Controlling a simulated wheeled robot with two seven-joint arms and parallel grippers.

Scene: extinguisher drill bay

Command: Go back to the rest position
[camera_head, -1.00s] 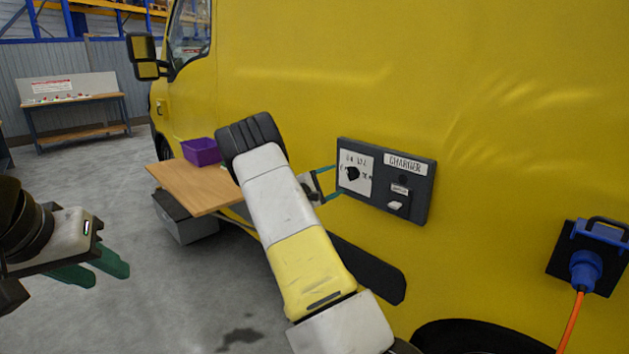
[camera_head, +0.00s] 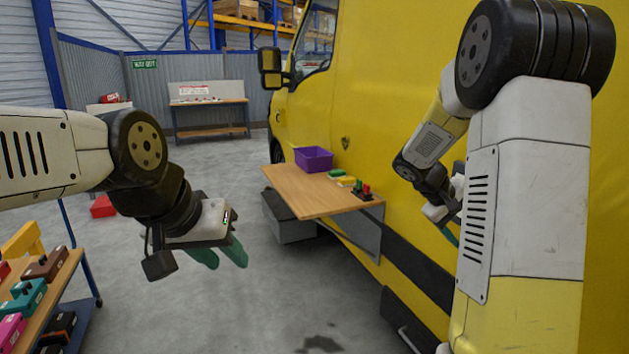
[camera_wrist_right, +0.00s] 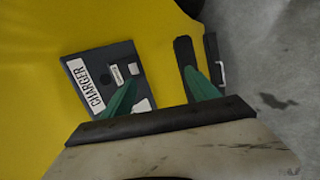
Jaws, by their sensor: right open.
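My left gripper (camera_head: 222,256) hangs over the floor at the left of the head view. Its two green fingers are apart with nothing between them. My right arm stands in front of the yellow van (camera_head: 375,110) at the right, and its gripper (camera_head: 449,236) is mostly hidden behind the arm. In the right wrist view the right gripper (camera_wrist_right: 160,78) is open and empty. Its fingers point towards the van side, where the dark charger panel (camera_wrist_right: 84,66) shows behind the left finger. I cannot tell the gap between finger and panel.
A wooden shelf (camera_head: 290,190) on the van carries a purple bin (camera_head: 314,159) and small coloured items. A rack of coloured blocks (camera_head: 68,285) stands at the lower left, below my left arm. A workbench (camera_head: 210,120) is at the back. The grey floor between is open.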

